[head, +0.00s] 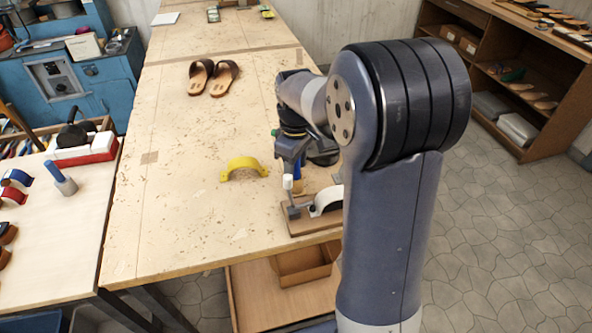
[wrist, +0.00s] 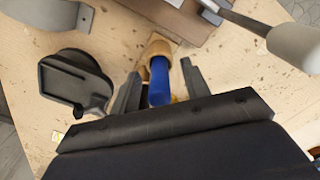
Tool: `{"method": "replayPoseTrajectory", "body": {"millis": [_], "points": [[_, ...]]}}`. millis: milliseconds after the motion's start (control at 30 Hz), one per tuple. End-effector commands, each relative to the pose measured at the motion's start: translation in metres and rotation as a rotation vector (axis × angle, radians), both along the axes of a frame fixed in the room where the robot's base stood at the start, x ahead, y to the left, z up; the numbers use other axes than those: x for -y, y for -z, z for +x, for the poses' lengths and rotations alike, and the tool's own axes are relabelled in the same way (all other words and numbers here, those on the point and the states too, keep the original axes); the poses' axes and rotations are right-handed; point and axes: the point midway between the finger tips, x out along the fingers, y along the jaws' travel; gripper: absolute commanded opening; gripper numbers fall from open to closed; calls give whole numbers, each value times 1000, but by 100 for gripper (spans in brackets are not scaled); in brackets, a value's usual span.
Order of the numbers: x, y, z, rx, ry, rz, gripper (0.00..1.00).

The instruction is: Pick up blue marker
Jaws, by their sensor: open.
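The blue marker (wrist: 159,85) is a blue rod between the two fingers of my gripper (wrist: 161,72) in the wrist view. Its far end meets a tan round piece (wrist: 157,48); I cannot tell whether this is a holder or part of the marker. My gripper is open, with one finger on each side of the rod. Contact is not clear. In the head view my gripper (head: 292,160) points down at the table's right side, and a little of the blue marker (head: 297,171) shows beside it. The arm hides part of this area.
A wooden board with a clamp (head: 300,218) stands close in front of my gripper. A black object (wrist: 75,82) is left of the fingers in the wrist view. A yellow arch (head: 244,168) and brown sandals (head: 213,77) lie on the table (head: 180,215). The table's left part is clear.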

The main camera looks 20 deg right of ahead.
Motion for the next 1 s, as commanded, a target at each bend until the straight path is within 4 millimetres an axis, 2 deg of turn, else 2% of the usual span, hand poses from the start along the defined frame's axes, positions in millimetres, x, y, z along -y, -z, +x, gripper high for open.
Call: {"method": "replayPoseTrajectory", "body": {"millis": [67, 533, 833, 1000], "points": [[0, 0, 0, 0, 0, 0, 44], [0, 0, 0, 0, 0, 0, 6], [0, -6, 1, 3, 0, 0, 6], [0, -35, 1, 6, 0, 0, 6]]}}
